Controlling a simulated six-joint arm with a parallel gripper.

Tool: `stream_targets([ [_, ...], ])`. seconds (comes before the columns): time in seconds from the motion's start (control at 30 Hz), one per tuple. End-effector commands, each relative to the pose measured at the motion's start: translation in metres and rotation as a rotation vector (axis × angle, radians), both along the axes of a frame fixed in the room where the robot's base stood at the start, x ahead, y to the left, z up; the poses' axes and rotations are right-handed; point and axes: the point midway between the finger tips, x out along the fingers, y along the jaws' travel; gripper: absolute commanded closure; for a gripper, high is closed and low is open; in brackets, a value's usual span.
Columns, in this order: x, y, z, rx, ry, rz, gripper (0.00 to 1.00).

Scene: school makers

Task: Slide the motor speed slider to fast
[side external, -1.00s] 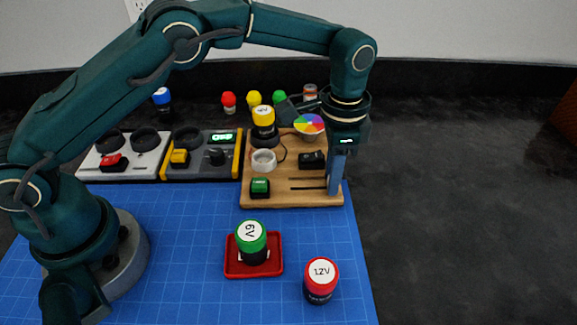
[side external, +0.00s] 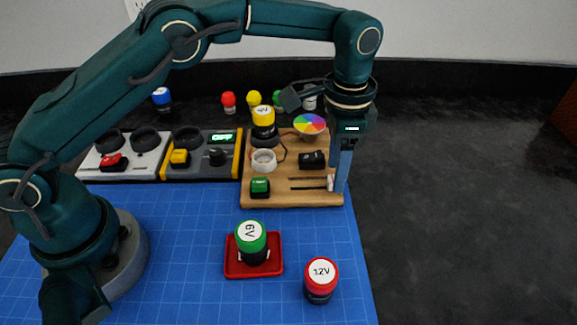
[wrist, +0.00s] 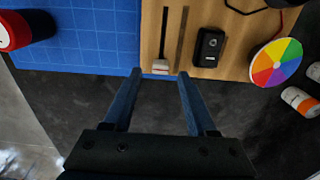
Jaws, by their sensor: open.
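The motor speed slider's small pale knob (side external: 331,183) sits at the right end of a dark slot in the wooden board (side external: 270,202). In the wrist view the knob (wrist: 161,67) is at the slot end nearest my gripper, at the board's edge. My gripper (side external: 342,190) points down just to the right of the knob. In the wrist view my gripper (wrist: 158,76) is open and empty, its blue fingers spread to either side of the knob's line. I see no readable slow or fast marks.
The board also holds a black switch (side external: 312,160), a green button (side external: 260,187), a coloured disc (side external: 309,124) and a yellow-topped battery (side external: 263,120). A red tray (side external: 278,268) holds a green-topped 6V battery (side external: 251,240). A red-topped 12V battery (side external: 320,280) stands on the blue mat.

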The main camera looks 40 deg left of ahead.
Motion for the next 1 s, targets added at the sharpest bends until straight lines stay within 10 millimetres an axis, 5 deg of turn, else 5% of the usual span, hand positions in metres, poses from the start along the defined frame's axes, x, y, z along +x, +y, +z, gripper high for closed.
stream_targets([
  [0.23,0.001,-0.001,0.028,-0.003,-0.004,0.0,0.43],
  [0.67,0.002,0.002,0.034,-0.004,-0.008,0.006,0.43],
  [0.83,0.01,0.013,0.075,-0.033,-0.091,0.04,0.43],
  [1.0,-0.002,0.04,0.131,-0.058,-0.175,0.105,0.43],
])
